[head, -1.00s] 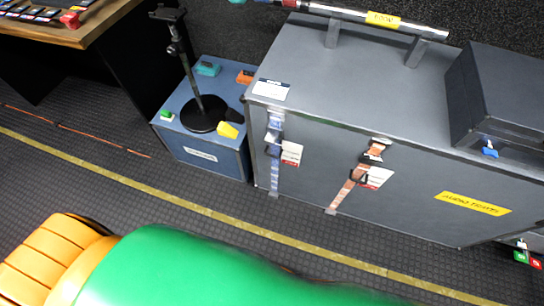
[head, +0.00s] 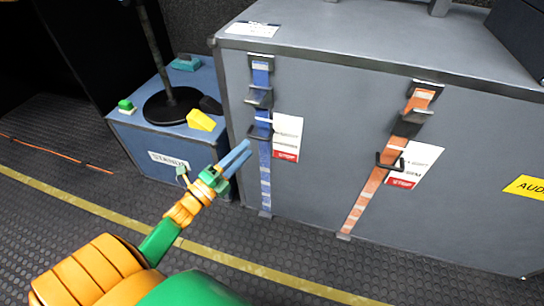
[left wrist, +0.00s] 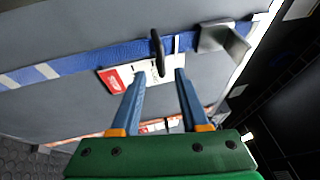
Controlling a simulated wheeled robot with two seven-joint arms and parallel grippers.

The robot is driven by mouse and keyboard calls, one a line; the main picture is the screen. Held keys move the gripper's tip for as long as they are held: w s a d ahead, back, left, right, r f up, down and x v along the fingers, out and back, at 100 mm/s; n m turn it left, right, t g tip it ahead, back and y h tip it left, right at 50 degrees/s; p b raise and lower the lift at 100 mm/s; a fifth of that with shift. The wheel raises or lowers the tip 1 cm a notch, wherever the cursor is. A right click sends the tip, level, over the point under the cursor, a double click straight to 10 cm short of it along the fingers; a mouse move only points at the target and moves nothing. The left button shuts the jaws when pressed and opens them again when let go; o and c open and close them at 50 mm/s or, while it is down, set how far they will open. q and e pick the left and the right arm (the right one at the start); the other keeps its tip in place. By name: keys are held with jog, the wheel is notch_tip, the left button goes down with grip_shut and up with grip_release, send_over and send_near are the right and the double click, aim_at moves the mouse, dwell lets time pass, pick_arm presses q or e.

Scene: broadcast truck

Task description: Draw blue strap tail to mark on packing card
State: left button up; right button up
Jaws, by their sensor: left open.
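The blue strap (head: 264,150) hangs down the front of the grey case, with white bands on its lower part. It passes through a dark buckle (head: 259,97) and a dark loop (head: 259,131). A white and red packing card (head: 287,138) sits just right of the strap. My left gripper (head: 242,157) is open, just left of the strap's lower part and apart from it. In the left wrist view the strap (left wrist: 98,59) runs across beyond the open fingers (left wrist: 157,78), and the loop (left wrist: 157,52) shows between them. My right gripper is not in view.
An orange strap (head: 371,182) with its own card (head: 415,165) hangs to the right on the grey case (head: 330,100). A blue box (head: 140,135) with a dark stand base (head: 172,105) is at left. Floor in front is clear.

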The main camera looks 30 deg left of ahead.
aim_at(258, 138)
pick_arm(q)
jog(key=x, duration=0.6)
jog(key=shift+w+r+b, duration=0.1)
jog(key=shift+w+b, duration=0.05)
jog(key=shift+b, duration=0.25)
grip_shut()
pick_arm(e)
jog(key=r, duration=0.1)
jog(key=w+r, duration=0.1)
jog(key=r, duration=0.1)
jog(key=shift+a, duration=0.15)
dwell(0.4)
